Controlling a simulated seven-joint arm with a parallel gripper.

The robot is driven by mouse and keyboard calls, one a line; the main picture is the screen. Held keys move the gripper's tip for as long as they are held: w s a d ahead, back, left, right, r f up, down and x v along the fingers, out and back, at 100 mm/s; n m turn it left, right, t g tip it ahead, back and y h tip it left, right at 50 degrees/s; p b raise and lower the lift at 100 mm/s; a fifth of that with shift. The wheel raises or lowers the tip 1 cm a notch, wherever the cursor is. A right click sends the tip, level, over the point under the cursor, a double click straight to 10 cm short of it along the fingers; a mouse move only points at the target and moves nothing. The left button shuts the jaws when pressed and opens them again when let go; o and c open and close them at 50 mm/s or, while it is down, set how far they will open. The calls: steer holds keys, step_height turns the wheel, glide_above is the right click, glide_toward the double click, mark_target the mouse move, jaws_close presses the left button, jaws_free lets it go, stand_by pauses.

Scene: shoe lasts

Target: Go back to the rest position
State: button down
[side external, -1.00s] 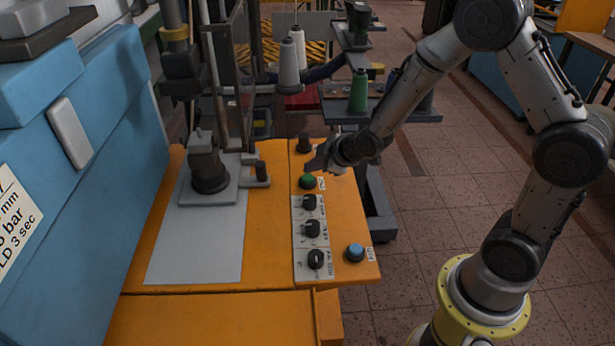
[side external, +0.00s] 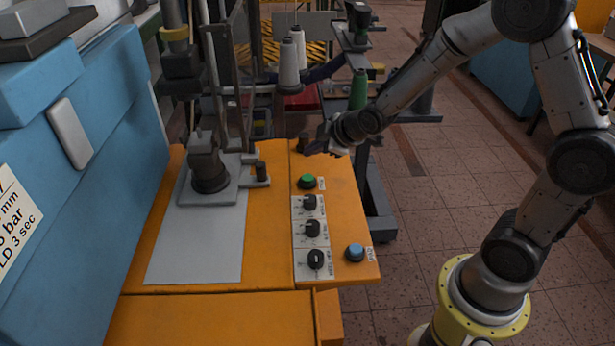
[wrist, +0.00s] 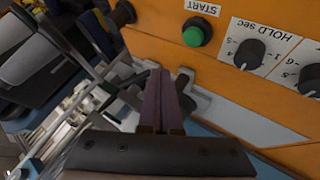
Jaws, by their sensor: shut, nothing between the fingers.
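My gripper (side external: 312,149) is shut and empty. In the side view it hangs above the far right part of the orange bench top (side external: 270,240), beyond the green START button (side external: 307,182) and apart from it. In the wrist view my shut gripper (wrist: 165,100) points past the edge of the orange panel, and the green button (wrist: 196,34) shows at the upper right with its START label. The black knob (side external: 303,143) at the panel's far end is partly hidden behind my gripper.
Several black knobs (side external: 312,229) and a blue button (side external: 355,252) line the panel. A press with a dark post (side external: 208,165) stands at left on a grey plate. Thread cones (side external: 289,65) stand behind. A blue cabinet (side external: 75,130) fills the left. Floor to the right is open.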

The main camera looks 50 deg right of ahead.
stand_by(0.4)
step_height(320, 180, up, 13)
steer(key=s+a+t, duration=0.2)
steer(key=s+r+m, duration=0.2)
steer(key=s+r, duration=0.3)
steer(key=s, duration=0.3)
steer(key=s+f+m+g, duration=0.2)
steer(key=s+m, duration=0.1)
steer(key=s, duration=0.6)
steer(key=s+a+f+m+g, duration=0.1)
steer(key=s+f+m+g, duration=0.2)
steer(key=s, duration=0.6)
steer(key=shift+s+a+f+g, duration=0.2)
steer(key=shift+s+f+g, duration=0.1)
